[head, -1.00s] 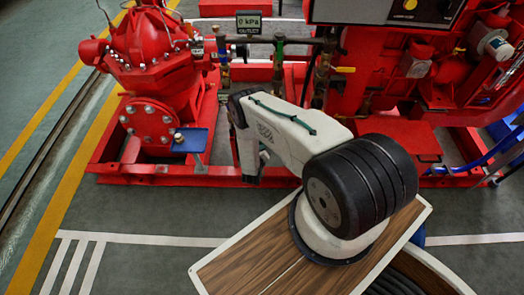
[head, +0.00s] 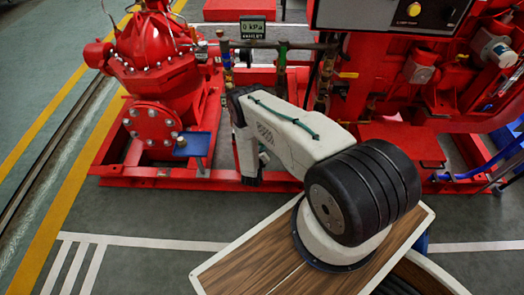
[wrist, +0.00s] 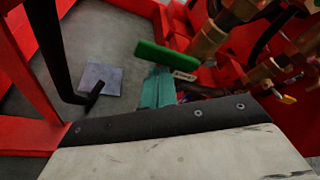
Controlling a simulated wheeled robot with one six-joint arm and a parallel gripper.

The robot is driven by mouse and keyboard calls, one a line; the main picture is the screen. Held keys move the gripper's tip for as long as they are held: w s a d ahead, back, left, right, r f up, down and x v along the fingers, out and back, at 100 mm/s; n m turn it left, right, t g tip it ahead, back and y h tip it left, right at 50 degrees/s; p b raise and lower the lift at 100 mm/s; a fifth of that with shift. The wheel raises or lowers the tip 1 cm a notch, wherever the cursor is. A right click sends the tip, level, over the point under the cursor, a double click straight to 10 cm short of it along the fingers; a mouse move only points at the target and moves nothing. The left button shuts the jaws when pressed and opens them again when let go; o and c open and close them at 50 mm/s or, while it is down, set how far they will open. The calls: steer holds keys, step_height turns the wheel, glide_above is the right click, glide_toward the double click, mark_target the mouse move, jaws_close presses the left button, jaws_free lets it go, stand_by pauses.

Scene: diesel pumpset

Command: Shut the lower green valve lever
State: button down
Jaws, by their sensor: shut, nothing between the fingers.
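My arm hides the gripper there.
Brass fittings and pipes (wrist: 208,42) crowd the right of the wrist view, with a yellow lever (wrist: 288,99). A blue plate (head: 192,144) on a post stands left of my arm. A red base frame (head: 130,178) runs along the floor. The grey floor in front is clear.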

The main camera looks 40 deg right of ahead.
steer(key=s+a, duration=0.6)
steer(key=s, duration=0.1)
steer(key=shift+s+f, duration=0.15)
steer(key=shift+f, duration=0.2)
stand_by(0.4)
steer(key=c, duration=2.1)
jaws_free()
steer(key=shift+c, duration=0.2)
